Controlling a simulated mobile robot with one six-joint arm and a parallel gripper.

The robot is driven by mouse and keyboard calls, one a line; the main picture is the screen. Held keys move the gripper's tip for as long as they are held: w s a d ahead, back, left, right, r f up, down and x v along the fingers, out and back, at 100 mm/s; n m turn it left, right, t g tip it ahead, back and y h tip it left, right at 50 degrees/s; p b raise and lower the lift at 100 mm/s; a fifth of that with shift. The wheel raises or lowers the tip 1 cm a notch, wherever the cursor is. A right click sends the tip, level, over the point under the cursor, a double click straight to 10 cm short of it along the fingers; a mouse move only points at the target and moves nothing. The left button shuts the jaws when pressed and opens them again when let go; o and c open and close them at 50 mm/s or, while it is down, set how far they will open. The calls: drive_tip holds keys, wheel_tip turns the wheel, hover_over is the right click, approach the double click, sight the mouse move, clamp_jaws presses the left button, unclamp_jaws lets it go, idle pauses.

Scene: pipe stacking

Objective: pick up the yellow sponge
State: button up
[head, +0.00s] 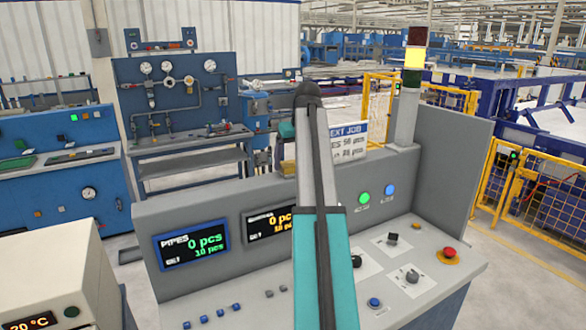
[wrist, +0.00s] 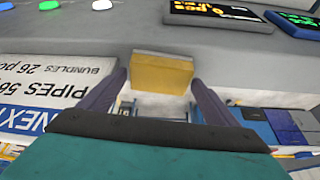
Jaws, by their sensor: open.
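In the wrist view the yellow sponge (wrist: 162,74) is a small block at the grey console's edge, top centre of the picture. My gripper (wrist: 160,79) is open, with one dark finger towards each side of the sponge. The sponge lies near the fingertips, between them as seen in this view. I cannot tell how far beyond the tips it is, or whether either finger touches it.
The grey console (head: 345,195) carries two displays (head: 192,243), lit buttons, knobs and a red stop button (head: 449,252). A white job sign (head: 348,143) stands at its top; it also shows beside the left finger (wrist: 50,105). A signal tower (head: 410,85) stands right of the sign.

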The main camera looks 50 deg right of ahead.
sight(294, 163)
idle(0.3)
drive_tip(key=c, duration=0.8)
drive_tip(key=shift+r, duration=0.1)
drive_tip(key=shift+r+b, duration=1.6)
drive_tip(key=shift+r, duration=7.3)
